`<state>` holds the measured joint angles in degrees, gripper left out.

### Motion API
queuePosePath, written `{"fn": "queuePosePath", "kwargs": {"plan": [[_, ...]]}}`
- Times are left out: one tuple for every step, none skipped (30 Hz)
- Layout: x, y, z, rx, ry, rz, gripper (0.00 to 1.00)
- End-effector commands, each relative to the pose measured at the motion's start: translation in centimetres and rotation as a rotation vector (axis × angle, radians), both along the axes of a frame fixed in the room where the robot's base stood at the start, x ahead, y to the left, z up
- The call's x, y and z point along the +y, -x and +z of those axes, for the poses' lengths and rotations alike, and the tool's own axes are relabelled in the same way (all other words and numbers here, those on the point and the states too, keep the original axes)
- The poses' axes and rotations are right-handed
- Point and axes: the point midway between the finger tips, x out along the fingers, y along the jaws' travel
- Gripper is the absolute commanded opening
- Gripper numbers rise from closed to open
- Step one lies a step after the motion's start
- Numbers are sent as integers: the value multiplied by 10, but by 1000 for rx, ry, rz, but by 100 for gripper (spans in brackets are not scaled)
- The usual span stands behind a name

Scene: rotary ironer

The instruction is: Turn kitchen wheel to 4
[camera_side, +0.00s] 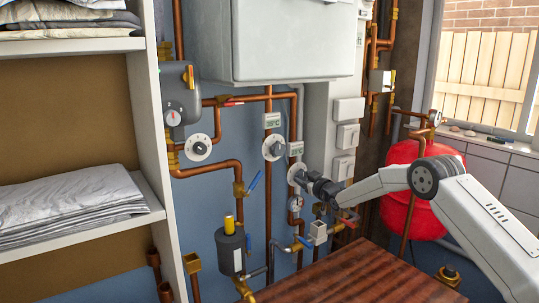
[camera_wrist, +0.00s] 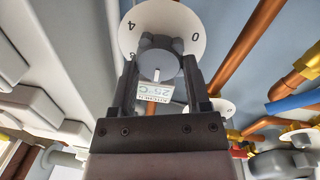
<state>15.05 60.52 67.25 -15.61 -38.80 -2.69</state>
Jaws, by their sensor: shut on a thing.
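The kitchen wheel is a grey lobed knob (camera_wrist: 160,57) on a round white dial (camera_wrist: 146,17), seen close in the wrist view. The dial shows a 4 at upper left, a 0 at right and a partly covered digit below the 4. A white mark on the knob points down in that view, towards a small "25°C" label (camera_wrist: 171,93). My gripper (camera_wrist: 159,72) has one finger on each side of the knob and is shut on it. In the side view the white dial (camera_side: 294,171) is partly hidden behind my gripper (camera_side: 308,181).
Two similar dials (camera_side: 198,148) (camera_side: 273,148) are on the wall to the left. Copper pipes (camera_side: 239,168), a gauge (camera_side: 295,203) and a blue-handled valve (camera_side: 303,242) are close by. A wooden tabletop (camera_side: 350,278) lies below and a red tank (camera_side: 400,205) stands behind my arm.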

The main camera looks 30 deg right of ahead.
Motion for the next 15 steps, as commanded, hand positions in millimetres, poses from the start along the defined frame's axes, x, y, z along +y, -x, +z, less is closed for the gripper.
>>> {"fn": "queuePosePath", "kwargs": {"plan": [[0,0,0,0,-1,-1,2],[0,0,0,-1,-3,-1,2],[0,0,0,-1,-5,-1,2],[0,0,0,0,-7,-1,2],[0,0,0,0,-11,-1,2],[0,0,0,-1,-17,0,2],[0,0,0,0,-23,-1,2],[0,0,0,-1,-30,-1,2],[-1,0,0,-1,-40,-1,2],[-1,0,0,-1,-50,0,2],[-1,0,1,-1,-62,0,2],[-1,0,1,-1,-78,-1,2],[-1,0,1,-1,-92,0,2],[-1,0,1,-2,-107,0,2],[-1,0,1,-2,-130,0,2]]}}
